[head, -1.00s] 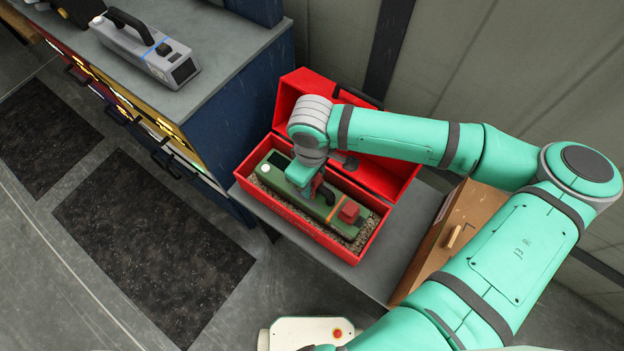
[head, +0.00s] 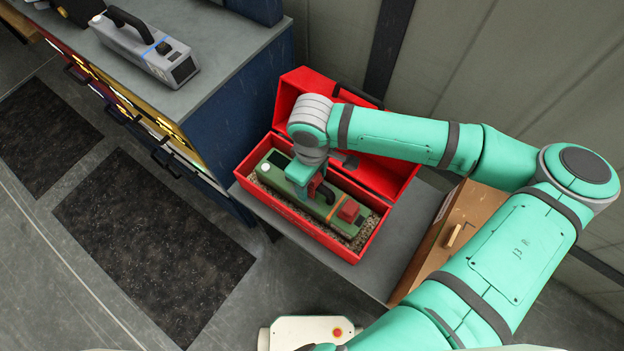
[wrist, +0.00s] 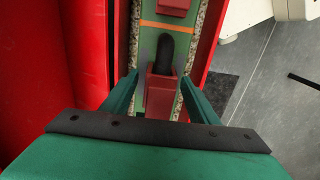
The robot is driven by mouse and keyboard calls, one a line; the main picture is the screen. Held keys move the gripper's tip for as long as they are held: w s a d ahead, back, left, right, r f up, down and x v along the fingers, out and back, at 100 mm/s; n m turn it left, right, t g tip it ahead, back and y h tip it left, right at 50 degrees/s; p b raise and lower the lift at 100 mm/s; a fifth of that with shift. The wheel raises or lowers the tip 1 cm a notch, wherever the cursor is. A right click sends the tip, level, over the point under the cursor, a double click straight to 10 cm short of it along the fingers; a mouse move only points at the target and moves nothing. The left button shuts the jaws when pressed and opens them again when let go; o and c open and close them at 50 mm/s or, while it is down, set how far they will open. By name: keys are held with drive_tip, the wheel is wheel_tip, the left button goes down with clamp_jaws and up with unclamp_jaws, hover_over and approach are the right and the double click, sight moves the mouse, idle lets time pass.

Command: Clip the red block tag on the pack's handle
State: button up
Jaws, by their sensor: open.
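The green pack (head: 291,176) lies in an open red case, with its black handle (head: 328,196) standing up from its top. The handle also shows in the wrist view (wrist: 164,52). The red block tag (wrist: 162,88) sits at the near end of the handle and appears to be on it; whether it is fully seated I cannot tell. My gripper (wrist: 159,82) is open, with one finger on each side of the tag and small gaps visible. In the head view my gripper (head: 314,188) is low over the pack, partly hiding the tag.
The red case (head: 300,229) has gravel-like lining and a raised lid (head: 385,180) behind the arm. A second red block (head: 348,211) sits on the pack's right end. A grey pack (head: 147,50) stands on the cabinet at upper left. A brown box (head: 440,240) is at right.

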wheel_tip(320, 180, up, 16)
drive_tip(key=shift+r, duration=0.15)
idle(1.4)
